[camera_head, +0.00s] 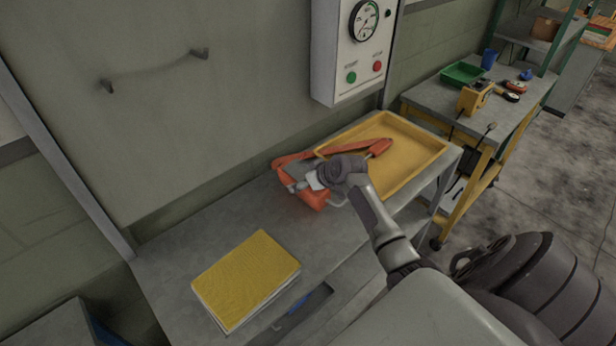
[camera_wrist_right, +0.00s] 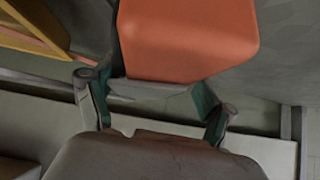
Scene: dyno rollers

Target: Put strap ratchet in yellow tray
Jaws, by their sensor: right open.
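The orange strap ratchet (camera_head: 314,198) is at the back of the grey bench, beside the yellow tray's left end. Its orange strap (camera_head: 318,151) runs right, and an orange end lies over the tray. The yellow tray (camera_head: 425,150) is shallow and otherwise looks empty. My right gripper (camera_head: 306,184) is at the ratchet and hides part of it. In the right wrist view a large orange block (camera_wrist_right: 185,40) fills the space beyond and between the open fingers (camera_wrist_right: 155,95). Whether the fingers touch it I cannot tell. My left gripper is not in view.
A yellow-covered book or pad (camera_head: 246,278) lies on the bench at front left. A wall control box (camera_head: 350,55) with a gauge hangs above the tray. A second bench (camera_head: 430,105) with a green tray (camera_head: 462,74) and tools stands at right. Bench surface left of the ratchet is clear.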

